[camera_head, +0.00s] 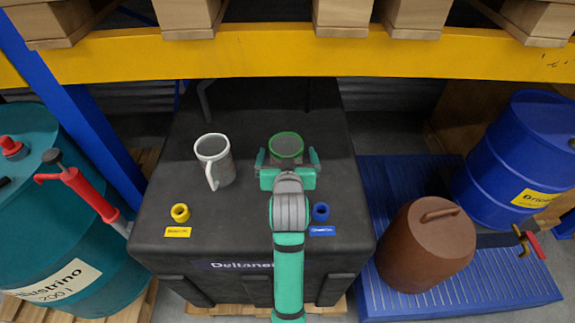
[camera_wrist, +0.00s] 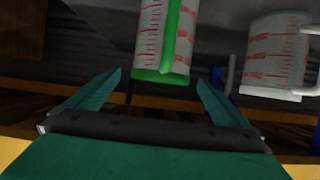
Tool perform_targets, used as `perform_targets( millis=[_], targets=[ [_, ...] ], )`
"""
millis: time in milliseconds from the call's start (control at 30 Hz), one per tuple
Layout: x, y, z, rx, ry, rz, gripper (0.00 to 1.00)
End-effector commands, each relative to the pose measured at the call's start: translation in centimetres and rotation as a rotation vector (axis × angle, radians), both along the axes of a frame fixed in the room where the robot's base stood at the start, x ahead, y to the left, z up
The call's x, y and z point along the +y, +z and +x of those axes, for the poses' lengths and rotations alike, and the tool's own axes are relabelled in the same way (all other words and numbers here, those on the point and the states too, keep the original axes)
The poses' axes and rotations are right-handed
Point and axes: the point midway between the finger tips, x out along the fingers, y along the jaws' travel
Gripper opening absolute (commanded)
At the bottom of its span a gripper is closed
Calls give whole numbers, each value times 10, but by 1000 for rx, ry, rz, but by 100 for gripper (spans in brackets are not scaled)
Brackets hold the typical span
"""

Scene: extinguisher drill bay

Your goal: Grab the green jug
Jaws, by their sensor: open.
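The green jug (camera_head: 286,145) is a clear measuring jug with a green rim, standing on the black box top right of centre. In the wrist view the green jug (camera_wrist: 151,35) appears upside down, with red markings and a green handle. My gripper (camera_head: 287,157) is open, with one finger on each side of the jug's near part in the head view. In the wrist view my gripper (camera_wrist: 160,79) has the jug between and just beyond its fingertips, with gaps on both sides. The jug's lower part is hidden by my gripper in the head view.
A white-rimmed jug (camera_head: 214,160) stands to the left; it also shows in the wrist view (camera_wrist: 275,50). Yellow (camera_head: 180,212) and blue (camera_head: 320,211) rings sit near the box's front. A yellow shelf beam (camera_head: 250,65) crosses behind. Drums and a brown canister (camera_head: 422,245) flank the box.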

Motion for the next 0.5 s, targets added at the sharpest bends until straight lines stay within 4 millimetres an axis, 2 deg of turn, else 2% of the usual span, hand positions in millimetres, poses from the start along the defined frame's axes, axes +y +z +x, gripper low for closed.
perform_targets(
  millis=[233,500],
  targets=[
    [2,-13,31,1,1,0,100],
    [2,-16,38,0,1,0,100]
  ],
)
